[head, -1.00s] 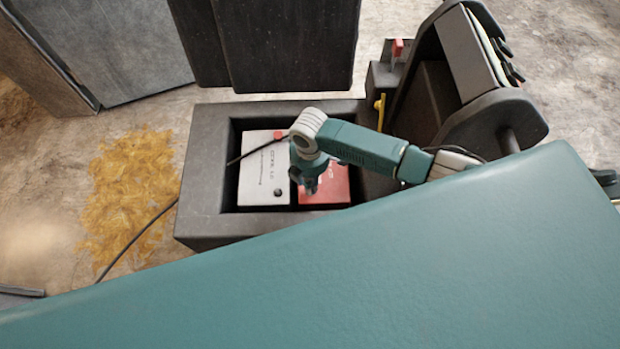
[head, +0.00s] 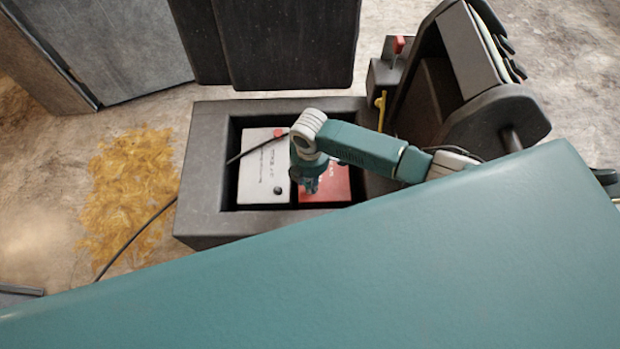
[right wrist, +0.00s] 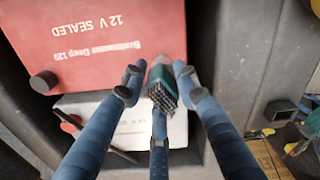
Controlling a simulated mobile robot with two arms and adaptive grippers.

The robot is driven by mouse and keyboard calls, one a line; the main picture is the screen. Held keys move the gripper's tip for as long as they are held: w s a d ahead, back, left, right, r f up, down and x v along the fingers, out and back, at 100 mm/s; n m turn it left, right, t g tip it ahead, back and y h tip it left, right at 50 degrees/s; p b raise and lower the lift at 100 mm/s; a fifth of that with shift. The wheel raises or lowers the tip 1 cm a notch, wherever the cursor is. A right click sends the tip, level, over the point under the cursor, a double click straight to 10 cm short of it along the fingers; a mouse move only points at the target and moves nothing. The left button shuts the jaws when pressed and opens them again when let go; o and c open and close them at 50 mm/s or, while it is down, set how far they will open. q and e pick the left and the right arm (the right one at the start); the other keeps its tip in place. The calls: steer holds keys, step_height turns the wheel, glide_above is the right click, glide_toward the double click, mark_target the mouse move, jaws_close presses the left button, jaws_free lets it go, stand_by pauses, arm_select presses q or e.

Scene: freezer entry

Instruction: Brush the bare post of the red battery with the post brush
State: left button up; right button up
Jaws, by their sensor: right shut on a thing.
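The red battery (head: 335,188) sits in the right half of the dark tray, partly covered by my right gripper (head: 311,180). In the right wrist view the red battery (right wrist: 100,35) fills the upper left, with a dark round post or cap (right wrist: 43,82) near its corner. My right gripper (right wrist: 160,88) is shut on the post brush (right wrist: 162,88), a teal piece with dark bristles towards the camera. The brush overlaps the red battery's edge in this view; whether it touches a post I cannot tell. The bare post is not clearly seen. My left gripper is not in view.
The white battery (head: 258,185) sits beside the red one, with a red clamp (head: 280,133) and a black cable. The tray's thick rim (head: 205,170) surrounds both. A dark machine (head: 490,120) stands at right, with a yellow handle (head: 380,105) near the tray.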

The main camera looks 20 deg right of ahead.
steer(key=shift+f+b, duration=0.45)
steer(key=shift+f, duration=0.3)
steer(key=o, duration=1.3)
steer(key=shift+c, duration=0.2)
steer(key=shift+r, duration=0.1)
step_height(320, 180, up, 12)
steer(key=shift+f, duration=0.1)
